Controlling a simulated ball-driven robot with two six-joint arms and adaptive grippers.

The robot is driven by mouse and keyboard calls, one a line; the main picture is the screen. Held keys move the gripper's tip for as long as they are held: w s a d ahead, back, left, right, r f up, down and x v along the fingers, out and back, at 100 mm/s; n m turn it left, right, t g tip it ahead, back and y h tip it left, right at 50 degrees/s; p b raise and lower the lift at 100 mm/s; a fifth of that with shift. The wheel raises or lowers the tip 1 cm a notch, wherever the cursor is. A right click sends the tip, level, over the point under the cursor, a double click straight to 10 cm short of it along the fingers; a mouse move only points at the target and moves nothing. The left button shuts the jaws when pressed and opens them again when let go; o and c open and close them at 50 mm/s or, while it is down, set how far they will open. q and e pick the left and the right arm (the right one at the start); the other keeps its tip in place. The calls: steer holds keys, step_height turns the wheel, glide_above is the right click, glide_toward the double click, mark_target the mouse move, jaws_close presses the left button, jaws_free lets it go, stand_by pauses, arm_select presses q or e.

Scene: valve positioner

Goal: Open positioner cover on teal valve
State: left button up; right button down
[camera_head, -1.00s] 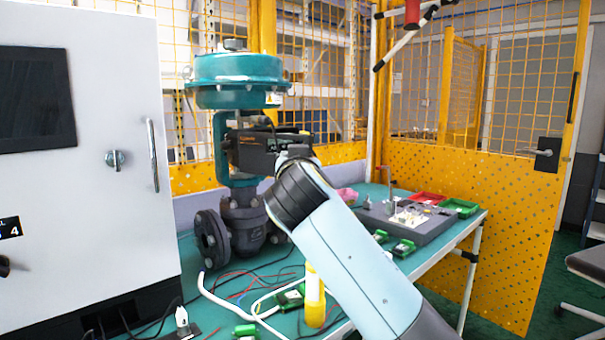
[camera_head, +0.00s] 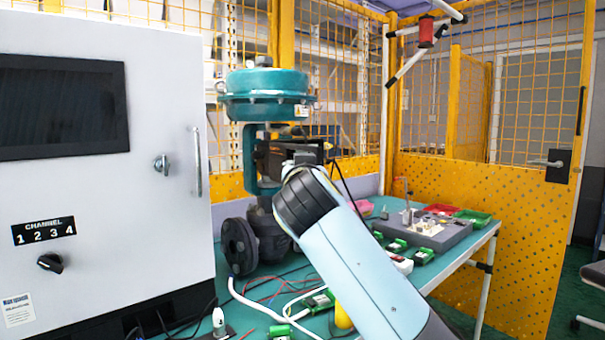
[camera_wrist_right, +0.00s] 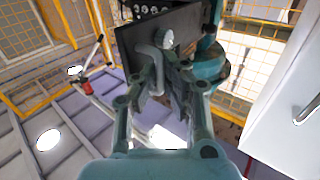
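The teal valve (camera_head: 266,95) stands on the table in the head view, its teal round top above a grey flanged body. My left gripper is not in view.
A white cabinet (camera_head: 110,200) with a handle and dark screen stands close on the left. Cables and small green parts lie on the teal table (camera_head: 440,262). A grey fixture (camera_head: 425,233) and red and green trays (camera_head: 470,216) are at the right. Yellow mesh fencing (camera_head: 480,185) is behind.

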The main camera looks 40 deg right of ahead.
steer(key=shift+r, duration=0.25)
steer(key=c, duration=1.4)
jaws_free()
steer(key=shift+w+f, duration=0.25)
steer(key=shift+w, duration=0.05)
steer(key=v, duration=0.7)
steer(key=shift+s+a, duration=0.1)
steer(key=shift+s, duration=0.25)
